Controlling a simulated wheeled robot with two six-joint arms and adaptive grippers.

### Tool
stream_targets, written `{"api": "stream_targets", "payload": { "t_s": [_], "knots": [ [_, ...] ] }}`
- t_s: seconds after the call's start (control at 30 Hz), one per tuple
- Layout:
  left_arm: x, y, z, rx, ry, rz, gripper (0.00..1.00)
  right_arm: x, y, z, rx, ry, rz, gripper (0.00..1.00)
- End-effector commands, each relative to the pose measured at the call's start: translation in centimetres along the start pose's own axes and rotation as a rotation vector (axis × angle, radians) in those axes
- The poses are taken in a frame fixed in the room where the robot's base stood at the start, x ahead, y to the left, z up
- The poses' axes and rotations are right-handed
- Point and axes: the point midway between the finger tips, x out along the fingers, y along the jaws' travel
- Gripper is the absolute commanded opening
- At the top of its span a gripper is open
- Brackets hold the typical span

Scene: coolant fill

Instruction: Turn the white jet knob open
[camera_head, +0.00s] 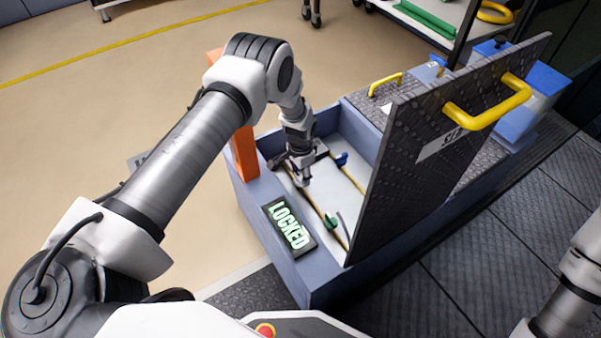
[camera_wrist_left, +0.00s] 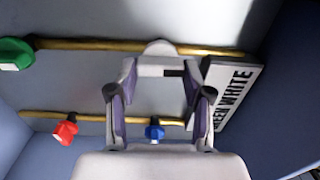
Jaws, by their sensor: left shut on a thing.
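The white jet knob (camera_wrist_left: 158,47) sits on a brass pipe at the top middle of the left wrist view. My left gripper (camera_wrist_left: 158,68) reaches down into the open blue-grey box, and its fingertips are shut on the white knob. In the head view my left gripper (camera_head: 303,180) is over the near pipe and hides most of the knob. The knob's turn angle cannot be made out. My right gripper is out of view; only part of that arm shows at the lower right of the head view.
A green knob (camera_head: 331,221) shares the near pipe. A blue knob (camera_head: 341,159) and a red knob (camera_wrist_left: 66,130) are on the other pipe. A lit sign (camera_head: 289,227) reads LOCKED. The raised lid (camera_head: 440,150) with its yellow handle stands right of the opening. An orange post (camera_head: 244,155) is at left.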

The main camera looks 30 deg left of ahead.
Motion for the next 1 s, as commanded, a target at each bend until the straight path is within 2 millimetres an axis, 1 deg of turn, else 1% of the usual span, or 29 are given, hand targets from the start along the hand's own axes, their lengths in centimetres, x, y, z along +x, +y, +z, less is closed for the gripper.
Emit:
{"api": "stream_targets", "payload": {
  "t_s": [0.2,0.57,0.6,0.67,1.0],
  "knots": [
    [0.09,0.08,0.09,0.039,-0.002,0.001,0.15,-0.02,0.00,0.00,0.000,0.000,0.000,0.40],
    [0.09,0.07,0.09,0.044,-0.002,0.001,0.15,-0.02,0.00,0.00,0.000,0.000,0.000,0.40],
    [0.09,0.07,0.09,0.044,-0.002,0.001,0.53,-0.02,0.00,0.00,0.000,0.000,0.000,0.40],
    [0.09,0.07,0.09,0.044,-0.002,0.001,0.75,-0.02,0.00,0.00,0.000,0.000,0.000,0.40],
    [-0.18,0.01,0.00,0.042,0.000,0.000,0.75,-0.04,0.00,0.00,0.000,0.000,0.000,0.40]
  ]
}}
